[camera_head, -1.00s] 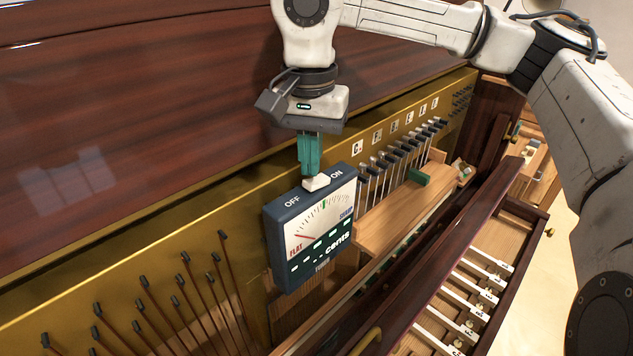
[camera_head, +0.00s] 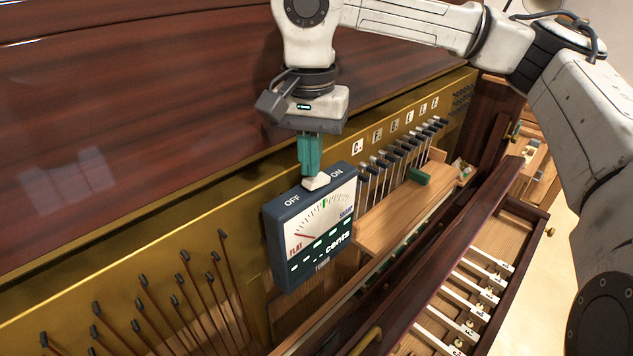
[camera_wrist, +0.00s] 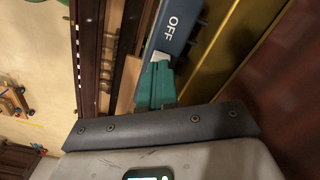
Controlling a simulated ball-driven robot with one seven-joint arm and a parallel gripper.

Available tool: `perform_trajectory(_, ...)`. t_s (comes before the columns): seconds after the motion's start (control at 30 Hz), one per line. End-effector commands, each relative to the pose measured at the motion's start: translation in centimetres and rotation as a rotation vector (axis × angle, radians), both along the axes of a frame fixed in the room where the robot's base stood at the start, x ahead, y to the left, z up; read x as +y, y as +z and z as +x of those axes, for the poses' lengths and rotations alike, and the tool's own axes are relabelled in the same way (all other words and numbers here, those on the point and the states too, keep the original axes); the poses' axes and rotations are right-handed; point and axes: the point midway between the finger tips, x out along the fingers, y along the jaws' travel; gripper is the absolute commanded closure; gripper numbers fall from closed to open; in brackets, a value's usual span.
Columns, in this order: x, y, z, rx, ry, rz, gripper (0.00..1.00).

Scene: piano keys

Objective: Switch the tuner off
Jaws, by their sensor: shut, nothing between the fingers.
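The tuner (camera_head: 318,232) is a dark blue box with a white dial face and a lit "cents" display, hanging against the brass rail. Its top edge is marked OFF at the left and ON at the right. A white switch (camera_head: 316,181) sits between the two marks. My gripper (camera_head: 311,172) points down with its green fingers shut and empty, the tips at the switch; I cannot tell whether they press it. In the wrist view the fingertips (camera_wrist: 158,64) are at the white switch, beside the OFF mark on the tuner (camera_wrist: 180,22); the ON mark is hidden there.
The brass rail (camera_head: 110,271) runs behind the tuner. Thin rods with dark tips stand at the lower left, and a row of pins (camera_head: 400,152) stands to the right. A green block (camera_head: 419,176) lies on the wooden ledge (camera_head: 385,222). An open drawer (camera_head: 503,232) holds white keys.

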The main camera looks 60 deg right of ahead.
Motion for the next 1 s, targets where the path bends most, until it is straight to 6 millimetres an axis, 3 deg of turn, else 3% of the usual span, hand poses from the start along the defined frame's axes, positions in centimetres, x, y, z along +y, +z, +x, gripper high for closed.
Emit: perform_trajectory(1.0, 0.0, -1.5, 0.0, 0.0, 0.0, 0.0, 1.0)
